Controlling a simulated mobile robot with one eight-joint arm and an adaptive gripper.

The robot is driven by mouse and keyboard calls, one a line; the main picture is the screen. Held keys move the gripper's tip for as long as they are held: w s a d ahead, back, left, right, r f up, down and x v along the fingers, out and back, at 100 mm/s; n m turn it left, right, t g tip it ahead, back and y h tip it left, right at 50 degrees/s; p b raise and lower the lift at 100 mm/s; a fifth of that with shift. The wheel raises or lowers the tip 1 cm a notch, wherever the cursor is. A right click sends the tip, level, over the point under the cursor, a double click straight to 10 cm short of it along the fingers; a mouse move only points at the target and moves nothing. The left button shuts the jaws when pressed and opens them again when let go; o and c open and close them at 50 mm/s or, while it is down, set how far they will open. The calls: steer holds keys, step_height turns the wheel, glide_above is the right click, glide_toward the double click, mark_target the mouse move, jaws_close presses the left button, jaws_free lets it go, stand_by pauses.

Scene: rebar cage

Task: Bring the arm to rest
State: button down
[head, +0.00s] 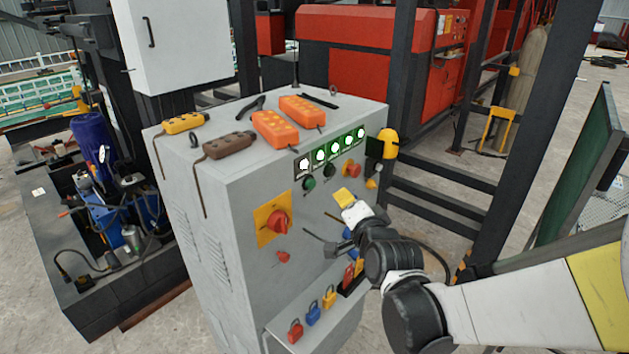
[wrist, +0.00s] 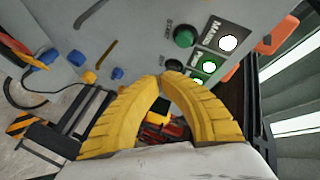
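My arm reaches in from the right of the head view, with its white and yellow link at the lower right and dark joints near the cabinet. My gripper (head: 343,197) is in front of the grey control cabinet's front face (head: 245,205), below the row of lit lamps (head: 333,148). In the wrist view the two yellow fingers of my gripper (wrist: 161,77) arch together and their tips meet. I see nothing held between them. The green start button (wrist: 184,37) and lit lamps lie beyond the tips. The gap between fingertips and panel is hard to judge.
The panel has a red rotary switch (head: 278,221) on a yellow plate. Padlocks, including a blue one (head: 313,314), stand on a low ledge. Orange pendants (head: 275,128) lie on the cabinet top. Dark steel posts (head: 540,125) and a green board (head: 580,165) stand at right.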

steer(key=s+d+f+n+g+h, duration=0.1)
steer(key=s+d+n+g, duration=0.1)
steer(key=s+d, duration=0.3)
steer(key=s+d+f+n+g+h, duration=0.1)
steer(key=s+d+n+g, duration=0.2)
steer(key=s, duration=0.9)
steer(key=s+d+f+n+g+h, duration=0.1)
steer(key=s+d+n+g+h, duration=0.1)
steer(key=s+d, duration=0.6)
steer(key=shift+s+f+n+g, duration=0.25)
steer(key=shift+s+n+g, duration=0.25)
steer(key=shift+s+n, duration=0.45)
steer(key=shift+w, duration=0.15)
